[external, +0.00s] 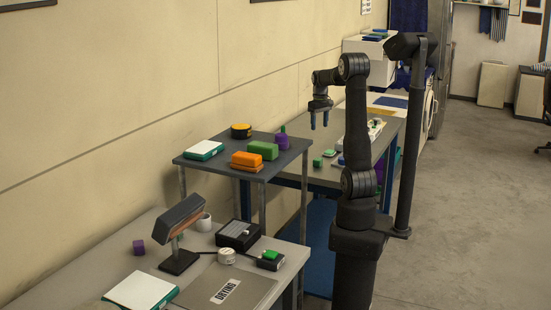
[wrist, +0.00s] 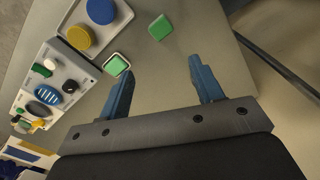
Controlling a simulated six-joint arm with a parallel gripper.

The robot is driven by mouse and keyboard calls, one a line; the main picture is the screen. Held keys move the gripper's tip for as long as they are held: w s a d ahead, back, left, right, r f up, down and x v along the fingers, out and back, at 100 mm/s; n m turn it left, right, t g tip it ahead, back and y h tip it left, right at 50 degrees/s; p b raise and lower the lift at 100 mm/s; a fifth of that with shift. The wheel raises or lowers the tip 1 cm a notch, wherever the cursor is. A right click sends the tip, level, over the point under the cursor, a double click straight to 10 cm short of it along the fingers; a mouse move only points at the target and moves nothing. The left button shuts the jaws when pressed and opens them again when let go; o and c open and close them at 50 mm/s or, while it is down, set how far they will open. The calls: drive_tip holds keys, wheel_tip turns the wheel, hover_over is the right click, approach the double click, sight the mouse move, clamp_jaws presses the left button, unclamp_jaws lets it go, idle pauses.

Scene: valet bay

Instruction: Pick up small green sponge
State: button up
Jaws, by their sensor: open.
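A small plain green block (external: 318,162), which looks like the small green sponge, lies on the grey table (external: 327,178). It also shows in the wrist view (wrist: 160,27), at top centre, beyond the fingertips. A second small green square with a pale rim (external: 329,153) lies near it; in the wrist view (wrist: 117,65) it is close to the left fingertip. My gripper (external: 320,118) points down above the table with blue fingers apart. In the wrist view the gap between the fingers (wrist: 160,75) is empty. Neither green piece is touched.
A pale tray (wrist: 121,22) holds a blue and a yellow round piece. A caddy (wrist: 82,80) beside it holds several small items. A raised shelf (external: 222,160) with green, orange and purple objects stands left of my gripper. Bare table lies right of the fingers.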

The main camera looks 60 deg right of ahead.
drive_tip(key=m, duration=1.3)
hover_over(318, 159)
drive_tip(key=d, duration=0.1)
wheel_tip(318, 159, down, 13)
drive_tip(key=shift+d+r, duration=0.1)
drive_tip(key=shift+a+f, duration=0.25)
drive_tip(key=shift+f, duration=1.1)
drive_tip(key=shift+a+f, duration=0.2)
drive_tip(key=shift+f, duration=1.15)
drive_tip(key=c, duration=1)
